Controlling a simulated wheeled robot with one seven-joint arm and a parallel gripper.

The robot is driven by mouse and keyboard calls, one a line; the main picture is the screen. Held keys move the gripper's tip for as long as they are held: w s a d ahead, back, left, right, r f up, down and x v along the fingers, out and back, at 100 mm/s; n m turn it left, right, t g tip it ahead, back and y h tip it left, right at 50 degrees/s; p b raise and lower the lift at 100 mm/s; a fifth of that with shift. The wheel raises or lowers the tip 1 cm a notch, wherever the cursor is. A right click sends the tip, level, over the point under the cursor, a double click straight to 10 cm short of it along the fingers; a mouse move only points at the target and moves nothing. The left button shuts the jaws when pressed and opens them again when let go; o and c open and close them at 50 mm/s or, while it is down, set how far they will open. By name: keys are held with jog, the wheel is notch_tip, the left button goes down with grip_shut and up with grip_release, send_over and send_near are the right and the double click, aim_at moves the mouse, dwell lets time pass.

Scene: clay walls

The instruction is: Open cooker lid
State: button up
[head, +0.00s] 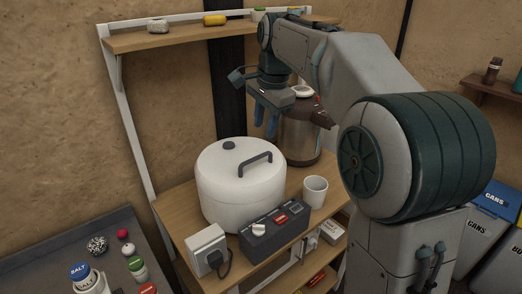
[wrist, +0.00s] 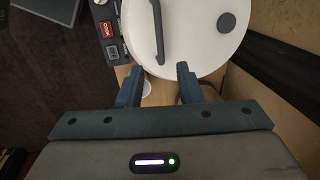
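The white round cooker (head: 229,195) stands on the wooden shelf with its lid (head: 240,160) closed. The lid has a dark grey bar handle (head: 255,163) and a small round grey knob (head: 229,145). A dark control box (head: 273,230) with a red button is at its front. My gripper (head: 265,128) is open and empty, pointing down above and behind the lid, apart from the handle. In the wrist view the fingers (wrist: 160,85) are spread, with the lid (wrist: 195,35) and handle (wrist: 157,32) ahead of them.
A brown and steel kettle (head: 299,139) stands behind the cooker, close to my gripper. A white cup (head: 315,190) is right of the cooker. A socket with a plug (head: 209,250) is in front. An upper shelf (head: 180,36) holds small items.

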aim_at(260, 155)
jog(key=f, duration=0.3)
jog(key=w+f, duration=0.1)
jog(key=f, duration=0.1)
jog(key=a+f, duration=0.1)
jog(key=f, duration=0.2)
jog(key=shift+w+f, duration=0.25)
jog(key=shift+f, duration=0.05)
grip_shut()
